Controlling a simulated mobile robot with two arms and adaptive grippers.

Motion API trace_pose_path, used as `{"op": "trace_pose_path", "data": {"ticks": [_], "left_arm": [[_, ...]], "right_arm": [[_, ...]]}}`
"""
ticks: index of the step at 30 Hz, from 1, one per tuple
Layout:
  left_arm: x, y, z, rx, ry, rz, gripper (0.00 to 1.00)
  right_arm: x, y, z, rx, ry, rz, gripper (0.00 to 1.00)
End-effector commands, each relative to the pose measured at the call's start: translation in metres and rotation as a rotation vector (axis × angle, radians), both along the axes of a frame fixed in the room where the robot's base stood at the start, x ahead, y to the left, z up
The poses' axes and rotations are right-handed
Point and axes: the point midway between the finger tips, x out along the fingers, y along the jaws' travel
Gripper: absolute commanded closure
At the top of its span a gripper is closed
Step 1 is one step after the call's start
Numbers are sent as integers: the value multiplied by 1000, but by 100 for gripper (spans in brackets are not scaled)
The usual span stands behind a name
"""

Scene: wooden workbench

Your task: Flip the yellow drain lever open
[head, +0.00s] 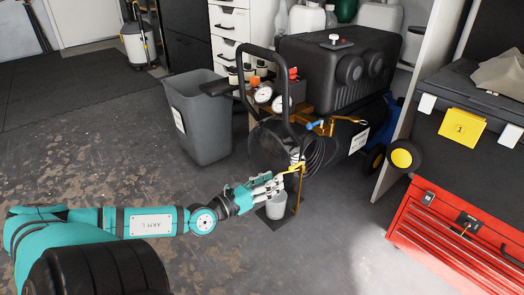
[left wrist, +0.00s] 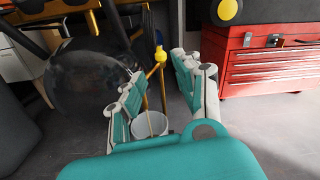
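The yellow drain lever (head: 297,167) sits low at the front of the black air compressor, on a thin brass-coloured pipe (head: 299,190). In the left wrist view the yellow lever (left wrist: 160,54) shows at the upper end of the gap between my fingers, with its pipe running down. My left gripper (head: 277,182) is at the lever, its fingertips close to it. In the left wrist view the left gripper (left wrist: 156,75) is open, one finger on each side, and I see nothing clamped. Whether a finger touches the lever I cannot tell. My right gripper is not in view.
A small light bucket (head: 276,206) stands on a dark mat below the lever and gripper. The compressor (head: 335,75) stands behind. A grey bin (head: 200,120) is to the left, a red tool chest (head: 450,235) to the right. The floor in front is clear.

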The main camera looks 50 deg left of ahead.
Motion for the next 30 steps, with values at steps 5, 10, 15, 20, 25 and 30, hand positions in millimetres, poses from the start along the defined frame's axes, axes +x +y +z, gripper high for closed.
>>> {"op": "trace_pose_path", "data": {"ticks": [5,10,15,20,25,30], "left_arm": [[-18,2,-1,-1,2,2,67],[-26,2,0,1,1,0,67],[-27,2,0,-1,0,0,67],[-27,2,0,0,0,0,67],[-27,3,0,0,0,0,67],[-28,2,0,-9,4,1,67]], "right_arm": [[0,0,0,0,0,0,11],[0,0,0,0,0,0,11],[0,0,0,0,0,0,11],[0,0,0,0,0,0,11],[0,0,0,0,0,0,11],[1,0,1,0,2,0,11]]}}
